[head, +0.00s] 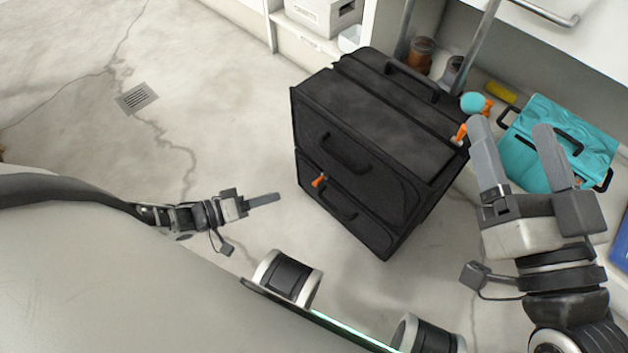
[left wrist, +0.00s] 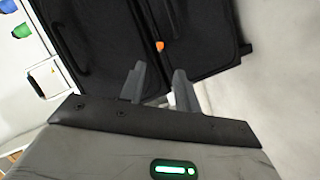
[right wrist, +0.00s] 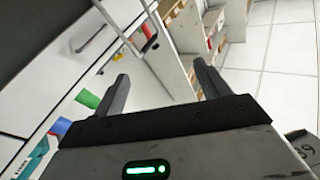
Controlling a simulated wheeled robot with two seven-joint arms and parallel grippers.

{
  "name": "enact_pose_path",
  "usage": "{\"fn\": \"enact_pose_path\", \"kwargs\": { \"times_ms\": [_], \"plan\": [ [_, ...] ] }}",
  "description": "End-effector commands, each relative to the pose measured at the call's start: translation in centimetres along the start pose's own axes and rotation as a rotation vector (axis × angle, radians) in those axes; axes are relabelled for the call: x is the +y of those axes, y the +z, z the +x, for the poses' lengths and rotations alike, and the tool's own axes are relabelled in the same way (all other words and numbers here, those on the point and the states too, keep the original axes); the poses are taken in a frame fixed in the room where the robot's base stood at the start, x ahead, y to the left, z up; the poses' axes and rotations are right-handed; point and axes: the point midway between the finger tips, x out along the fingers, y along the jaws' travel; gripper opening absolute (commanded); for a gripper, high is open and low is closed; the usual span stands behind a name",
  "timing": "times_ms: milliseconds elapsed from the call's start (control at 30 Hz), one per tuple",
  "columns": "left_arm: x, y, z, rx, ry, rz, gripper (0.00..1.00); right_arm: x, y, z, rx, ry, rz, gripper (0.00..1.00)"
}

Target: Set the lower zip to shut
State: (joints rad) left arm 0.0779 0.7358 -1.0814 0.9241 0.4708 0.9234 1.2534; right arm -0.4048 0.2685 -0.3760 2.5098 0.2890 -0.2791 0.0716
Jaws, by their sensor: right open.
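A black fabric case (head: 345,150) stands upright on the floor in the middle of the head view, with an upper and a lower front section. An orange zip pull (head: 319,181) sits at the left of the seam between the two sections; it also shows in the left wrist view (left wrist: 159,46), ahead of my fingertips. A second orange pull (head: 461,132) is at the case's upper right corner. My left gripper (head: 272,197) is open and empty, to the left of the case and apart from it. My right gripper (head: 511,127) is open and empty, to the right of the case.
A turquoise bag (head: 555,145) lies right of the case, beyond my right gripper. A teal ball (head: 472,103), brown jars (head: 421,52) and a yellow item (head: 499,92) are near the back. A floor drain (head: 137,98) is at left. The floor left of the case is clear.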

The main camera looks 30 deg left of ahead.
Motion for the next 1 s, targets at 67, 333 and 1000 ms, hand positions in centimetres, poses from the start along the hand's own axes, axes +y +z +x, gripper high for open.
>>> {"fn": "enact_pose_path", "kwargs": {
  "times_ms": [67, 333, 1000],
  "plan": [
    [-0.2, 0.0, 1.9, 0.003, 0.004, 0.002, 0.33, 0.0, -0.5, 0.2, 0.048, -0.016, -0.052, 0.75],
    [-0.2, 0.0, 7.9, 0.005, 0.004, 0.002, 0.33, -0.7, -3.4, 0.6, 0.241, -0.076, -0.249, 0.75],
    [-0.1, -0.2, 13.2, 0.004, -0.001, 0.002, 0.33, -2.6, -6.6, 0.0, 0.47, -0.157, -0.475, 0.75]
  ]
}}
